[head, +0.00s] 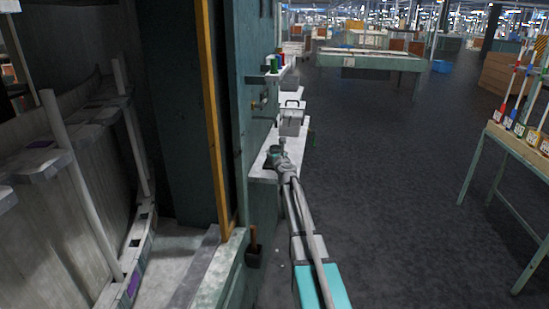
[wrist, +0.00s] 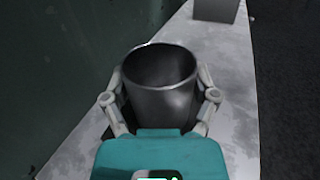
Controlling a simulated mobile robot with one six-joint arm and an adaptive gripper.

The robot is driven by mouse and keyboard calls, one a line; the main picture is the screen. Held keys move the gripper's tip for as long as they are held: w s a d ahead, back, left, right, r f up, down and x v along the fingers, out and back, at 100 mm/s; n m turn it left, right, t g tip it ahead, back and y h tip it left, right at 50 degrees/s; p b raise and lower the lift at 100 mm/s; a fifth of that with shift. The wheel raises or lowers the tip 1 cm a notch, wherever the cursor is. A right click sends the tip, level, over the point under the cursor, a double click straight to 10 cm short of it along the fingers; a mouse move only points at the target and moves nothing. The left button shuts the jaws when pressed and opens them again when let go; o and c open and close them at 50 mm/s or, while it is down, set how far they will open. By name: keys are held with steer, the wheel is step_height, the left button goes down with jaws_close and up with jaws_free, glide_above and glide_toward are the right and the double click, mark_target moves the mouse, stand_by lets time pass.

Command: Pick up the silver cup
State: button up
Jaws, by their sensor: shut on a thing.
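The silver cup (wrist: 163,88) is a dark metallic, open-topped cup in the middle of the wrist view. It looks upright, with its rim facing up toward the camera. My gripper (wrist: 162,97) has one finger on each side of the cup and is shut on it. The cup is over the pale shelf (wrist: 75,155); I cannot tell whether its base touches the surface. In the head view my arm reaches forward to the shelf (head: 262,173), and its end hides the cup there.
A grey box-like container (head: 292,118) stands farther along the shelf line. A green wall (wrist: 70,60) runs close on the left. Open dark floor (head: 390,150) lies to the right, with a green table (head: 510,140) holding bottles at the far right.

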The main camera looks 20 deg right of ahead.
steer(key=shift+r, duration=0.15)
steer(key=shift+r+p, duration=0.95)
steer(key=shift+p, duration=0.15)
steer(key=s+a+r+p, duration=0.3)
steer(key=s+r+p, duration=0.7)
steer(key=s, duration=0.3)
steer(key=shift+s+r+p, duration=0.35)
steer(key=shift+r+p, duration=0.05)
steer(key=shift+r, duration=0.05)
